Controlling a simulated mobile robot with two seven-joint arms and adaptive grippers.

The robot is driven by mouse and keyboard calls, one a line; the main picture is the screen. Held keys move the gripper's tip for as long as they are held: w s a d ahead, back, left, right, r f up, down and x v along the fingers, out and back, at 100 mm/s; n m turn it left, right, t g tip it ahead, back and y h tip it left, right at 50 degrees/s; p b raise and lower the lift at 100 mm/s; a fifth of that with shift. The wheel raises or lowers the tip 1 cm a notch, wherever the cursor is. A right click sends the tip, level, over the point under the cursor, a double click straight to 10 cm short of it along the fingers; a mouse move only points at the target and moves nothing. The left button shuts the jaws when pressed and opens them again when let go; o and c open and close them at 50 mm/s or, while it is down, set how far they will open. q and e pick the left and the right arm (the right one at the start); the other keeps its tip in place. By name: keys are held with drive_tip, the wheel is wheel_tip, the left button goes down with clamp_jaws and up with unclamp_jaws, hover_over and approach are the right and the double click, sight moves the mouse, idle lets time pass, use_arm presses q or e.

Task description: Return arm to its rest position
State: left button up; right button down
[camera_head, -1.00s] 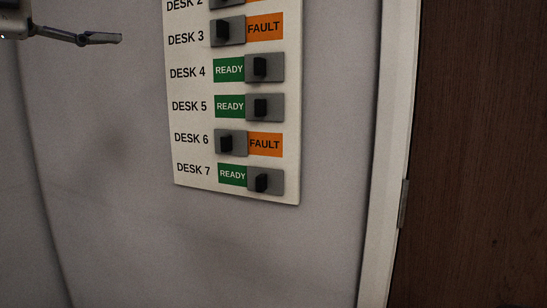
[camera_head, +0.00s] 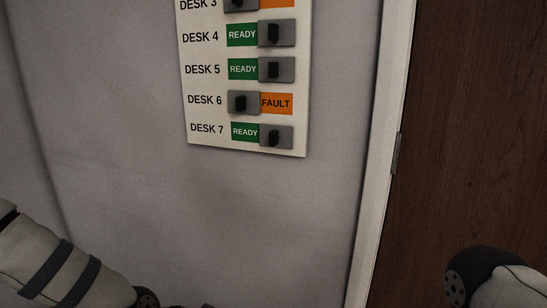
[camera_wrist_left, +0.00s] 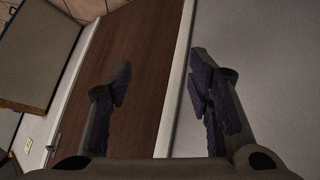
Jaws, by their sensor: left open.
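My left gripper (camera_wrist_left: 158,85) is open in the left wrist view, with nothing between its two dark fingers. It points toward a brown door and its white frame. In the head view my left arm comes in at the lower left, and its gripper is out of sight. Part of my right arm shows at the lower right edge; its gripper is not in view. A white status board (camera_head: 215,142) hangs on the wall with sliding switches. Desks 4, 5 and 7 show READY, and desk 6 shows FAULT. The board's top is cut off.
The brown door (camera_head: 470,130) stands at the right behind a white door frame (camera_head: 378,170) with a hinge. The grey wall (camera_head: 270,215) below the board is bare. A grey panel (camera_wrist_left: 35,50) shows at the left of the wrist view.

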use_arm(q)
drive_tip(key=s+a+f+n+g+y, duration=0.2)
drive_tip(key=s+a+f+n+g, duration=0.15)
drive_tip(key=s+f, duration=0.9)
drive_tip(key=s+a+n+g+y, duration=0.1)
drive_tip(key=s+a+n+y, duration=0.1)
drive_tip(key=s+a, duration=0.5)
drive_tip(key=s+a+f+n+g+y, duration=0.1)
drive_tip(key=s+a+n+y, duration=0.2)
drive_tip(key=s, duration=1.1)
drive_tip(key=a+n, duration=0.2)
drive_tip(key=a, duration=0.2)
drive_tip(key=shift+s+f+y, duration=0.15)
drive_tip(key=shift+f+y, duration=0.1)
drive_tip(key=shift+y, duration=0.05)
